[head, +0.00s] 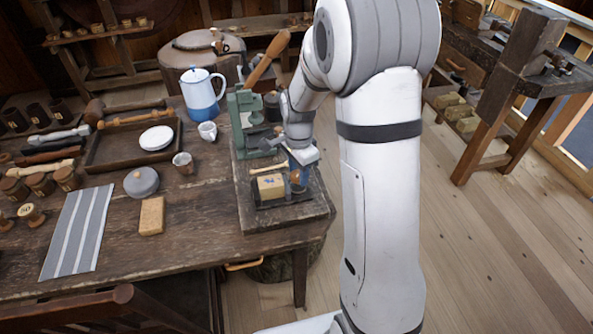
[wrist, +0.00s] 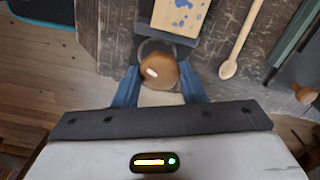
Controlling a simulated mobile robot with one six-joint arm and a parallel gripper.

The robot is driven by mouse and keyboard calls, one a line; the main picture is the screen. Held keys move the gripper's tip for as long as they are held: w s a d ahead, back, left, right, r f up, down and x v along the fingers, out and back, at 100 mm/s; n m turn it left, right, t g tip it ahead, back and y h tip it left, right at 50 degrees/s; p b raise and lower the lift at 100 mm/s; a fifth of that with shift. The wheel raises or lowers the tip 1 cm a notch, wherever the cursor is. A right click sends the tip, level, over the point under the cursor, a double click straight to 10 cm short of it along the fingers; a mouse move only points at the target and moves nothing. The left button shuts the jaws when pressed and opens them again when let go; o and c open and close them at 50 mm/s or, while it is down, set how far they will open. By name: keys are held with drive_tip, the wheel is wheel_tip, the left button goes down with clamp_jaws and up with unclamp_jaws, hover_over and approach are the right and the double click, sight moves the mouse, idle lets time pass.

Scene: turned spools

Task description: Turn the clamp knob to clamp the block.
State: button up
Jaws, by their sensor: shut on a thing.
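The block (head: 270,186) is pale wood with blue marks and sits in a dark clamp (head: 284,202) on the raised board at the table's right end. In the wrist view the block (wrist: 178,14) shows at the top edge, partly cut off. The clamp knob (wrist: 158,74) is a round brown wooden knob with a pale mark, just below the block there. My gripper (wrist: 160,84) is shut on the knob, with one blue finger on each side. In the head view my gripper (head: 298,180) is at the right end of the clamp and hides the knob.
A wooden spoon (wrist: 240,45) lies beside the clamp. A green press (head: 245,120) with a long wooden handle stands behind it. A blue-and-white jug (head: 202,95), a mug (head: 207,131) and a loose wooden block (head: 151,216) are to the left on the table.

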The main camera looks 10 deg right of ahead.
sight(298, 173)
drive_tip(key=shift+s+a+f, duration=0.1)
drive_tip(key=shift+s+f, duration=0.05)
drive_tip(key=o, duration=1)
drive_tip(key=shift+r, duration=0.25)
drive_tip(key=shift+w+r, duration=0.2)
drive_tip(key=shift+r, duration=0.1)
wheel_tip(298, 173, up, 6)
drive_tip(key=shift+r, duration=0.2)
drive_tip(key=shift+s+r, duration=0.1)
drive_tip(key=shift+r, duration=0.15)
